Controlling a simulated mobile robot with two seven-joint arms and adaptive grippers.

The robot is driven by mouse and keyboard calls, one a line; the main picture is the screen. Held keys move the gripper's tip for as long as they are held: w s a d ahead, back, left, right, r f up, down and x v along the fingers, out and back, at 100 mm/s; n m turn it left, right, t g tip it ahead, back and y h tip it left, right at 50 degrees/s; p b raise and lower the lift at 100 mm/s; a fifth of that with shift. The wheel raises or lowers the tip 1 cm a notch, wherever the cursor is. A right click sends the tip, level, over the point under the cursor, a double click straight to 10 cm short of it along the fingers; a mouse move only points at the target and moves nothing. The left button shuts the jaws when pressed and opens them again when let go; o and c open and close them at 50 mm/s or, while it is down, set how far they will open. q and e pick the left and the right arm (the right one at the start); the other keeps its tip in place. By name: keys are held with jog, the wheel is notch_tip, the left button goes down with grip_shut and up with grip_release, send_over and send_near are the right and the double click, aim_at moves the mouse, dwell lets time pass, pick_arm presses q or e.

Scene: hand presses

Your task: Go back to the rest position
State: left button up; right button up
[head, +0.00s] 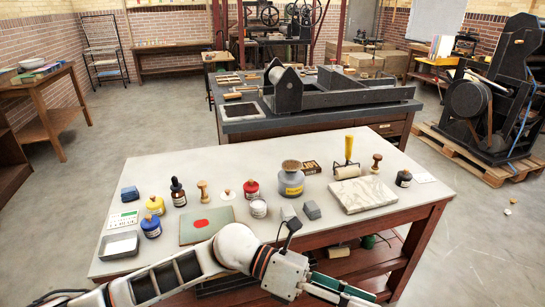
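My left arm comes in from the lower left and reaches across the front edge of the pale worktable (240,160). My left gripper (338,291) is at the bottom of the picture, past the table's front edge and low in front of it. Its fingers are small and partly cut off, so I cannot tell whether they are open or shut, or whether anything is between them. My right gripper is not in view.
My forearm passes close to the book. Open floor (480,240) lies to the right.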

pick_arm(q)
jog(key=w+a+r+n+t+h, duration=0.35)
jog(key=w+n+t+h, duration=0.35)
jog(key=n+t, duration=0.65)
jog(key=w+a+f+n+t+y, duration=0.75)
jog(key=a+n, duration=0.25)
jog(key=n, duration=0.7)
jog(key=s+a+f+n+y, duration=0.3)
jog(key=a+f+n+y, duration=0.55)
jog(key=a+f, duration=0.4)
jog(key=s+a+f+n+g+y, duration=0.1)
jog(key=s+a+f+n+g, duration=0.1)
jog(key=s+f, duration=0.4)
jog(key=s+a+f+n+g+y, duration=0.2)
jog(key=s+a+f+n, duration=0.2)
jog(key=a+f, duration=0.3)
notch_tip(320, 180, down, 3)
jog(key=shift+s+a+r+n+y, duration=0.2)
jog(key=shift+s+n+y, duration=0.15)
jog(key=shift+s, duration=0.55)
